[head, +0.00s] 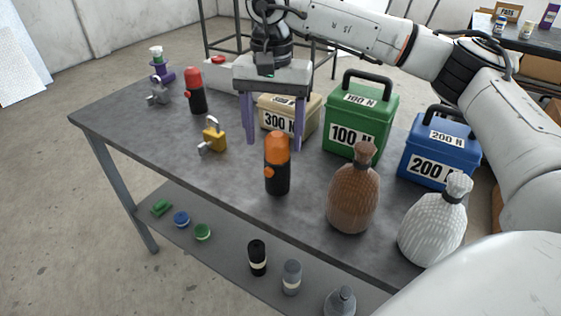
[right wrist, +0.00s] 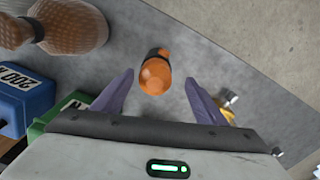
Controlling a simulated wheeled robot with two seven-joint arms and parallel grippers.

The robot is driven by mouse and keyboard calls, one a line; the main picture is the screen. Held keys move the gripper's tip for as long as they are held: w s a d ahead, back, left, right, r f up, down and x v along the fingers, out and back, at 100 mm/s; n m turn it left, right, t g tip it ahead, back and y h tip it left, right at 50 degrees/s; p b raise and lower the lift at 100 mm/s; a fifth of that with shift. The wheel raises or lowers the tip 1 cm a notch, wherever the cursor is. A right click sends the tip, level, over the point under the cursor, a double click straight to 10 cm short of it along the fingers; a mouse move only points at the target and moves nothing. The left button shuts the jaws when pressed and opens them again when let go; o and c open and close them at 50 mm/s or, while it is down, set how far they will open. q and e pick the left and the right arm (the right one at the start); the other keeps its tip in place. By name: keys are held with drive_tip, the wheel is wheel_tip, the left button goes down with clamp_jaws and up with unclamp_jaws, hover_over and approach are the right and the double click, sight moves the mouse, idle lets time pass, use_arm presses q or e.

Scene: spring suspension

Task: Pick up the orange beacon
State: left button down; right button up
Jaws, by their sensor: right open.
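The orange beacon (head: 277,164) stands upright on the grey table, with an orange top and a black lower body. In the right wrist view the beacon (right wrist: 155,73) shows from above, between and beyond the two fingertips. My right gripper (head: 273,146) is open and empty, its purple fingers pointing down and spread apart. In the head view it is above and behind the beacon. In the right wrist view its fingers (right wrist: 158,82) are on either side of the beacon's line, with gaps on both sides. My left gripper is not in view.
A yellow padlock (head: 214,135) is left of the beacon; a brown bottle (head: 354,192) and white bottle (head: 432,225) are right. Behind stand cream (head: 283,120), green (head: 361,119) and blue (head: 438,152) weight boxes. A red-topped beacon (head: 195,90) is far left. The table's front edge is close.

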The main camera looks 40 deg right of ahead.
sight(277, 168)
wheel_tip(277, 168, down, 4)
drive_tip(key=shift+r, duration=0.25)
drive_tip(key=shift+s+d+f+p, duration=0.1)
drive_tip(key=shift+s+f+p, duration=0.15)
drive_tip(key=shift+f, duration=1.15)
drive_tip(key=shift+s+d+f+p, duration=0.1)
drive_tip(key=shift+s+f+p, duration=0.1)
drive_tip(key=shift+f, duration=1.15)
drive_tip(key=shift+r, duration=0.1)
drive_tip(key=c, duration=1.2)
